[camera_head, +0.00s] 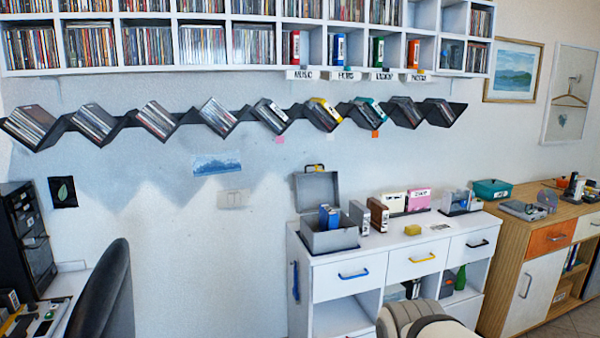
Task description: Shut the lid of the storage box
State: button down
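A grey storage box (335,241) stands on the left end of the white cabinet's top. Its grey lid (317,190) is open and stands upright at the back, with a small yellow piece at its top edge. Blue cases (329,216) stand inside the box, and their tops rise above its rim. My gripper is not in view.
The white cabinet (340,286) carries a grey case (358,217) and a brown case (378,214) close right of the box, then a yellow block (412,230). A wooden cabinet (505,270) adjoins at right. A dark chair back (102,290) stands at left.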

aim_at(311, 189)
jog(key=u, duration=0.05)
jog(key=i, duration=0.95)
jog(key=z, duration=0.05)
